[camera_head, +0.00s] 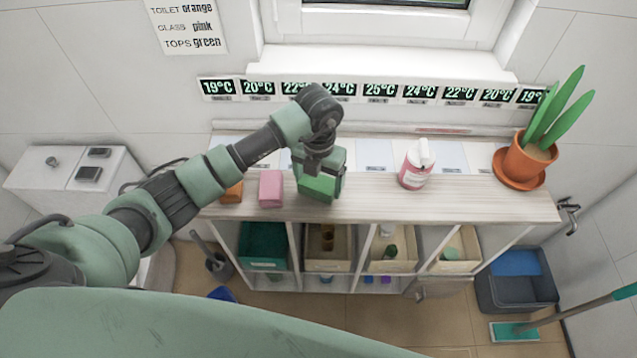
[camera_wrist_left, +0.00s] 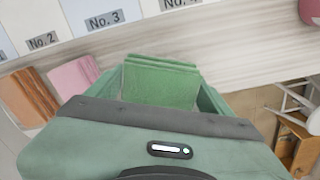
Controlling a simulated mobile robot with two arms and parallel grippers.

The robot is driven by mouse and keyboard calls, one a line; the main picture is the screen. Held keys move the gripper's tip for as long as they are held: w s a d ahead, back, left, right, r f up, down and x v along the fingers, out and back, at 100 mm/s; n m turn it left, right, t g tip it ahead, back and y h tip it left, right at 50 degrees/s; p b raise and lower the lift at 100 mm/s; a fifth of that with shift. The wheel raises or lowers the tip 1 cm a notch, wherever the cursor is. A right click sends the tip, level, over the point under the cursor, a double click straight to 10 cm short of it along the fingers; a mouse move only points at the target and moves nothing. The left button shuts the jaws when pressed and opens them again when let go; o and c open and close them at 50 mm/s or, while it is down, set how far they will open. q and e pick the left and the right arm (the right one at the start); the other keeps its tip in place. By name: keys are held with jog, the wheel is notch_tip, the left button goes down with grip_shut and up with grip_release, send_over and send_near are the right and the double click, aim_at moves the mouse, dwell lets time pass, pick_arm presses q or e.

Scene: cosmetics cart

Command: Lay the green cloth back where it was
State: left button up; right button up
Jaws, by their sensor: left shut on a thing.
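The green cloth (camera_wrist_left: 160,84) is a folded block between the two fingers of my left gripper (camera_wrist_left: 155,90) in the left wrist view. In the head view my left gripper (camera_head: 318,180) points down over the wooden counter top, and the green cloth (camera_head: 318,186) shows below it, at or just above the surface; I cannot tell if it touches. A pink cloth (camera_head: 271,188) lies to its left, and an orange cloth (camera_head: 232,193) lies further left. Both also show at the left of the wrist view. My right gripper is not in view.
A pink and white spray bottle (camera_head: 416,165) and a potted plant (camera_head: 530,155) stand to the right on the counter (camera_head: 465,200). Numbered labels run along its back. Crates fill the shelves below. A sign (camera_head: 186,24) hangs on the wall. Counter between green cloth and bottle is clear.

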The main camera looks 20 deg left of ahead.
pick_arm(q)
notch_tip(320, 180, down, 2)
jog(key=shift+f, duration=0.1)
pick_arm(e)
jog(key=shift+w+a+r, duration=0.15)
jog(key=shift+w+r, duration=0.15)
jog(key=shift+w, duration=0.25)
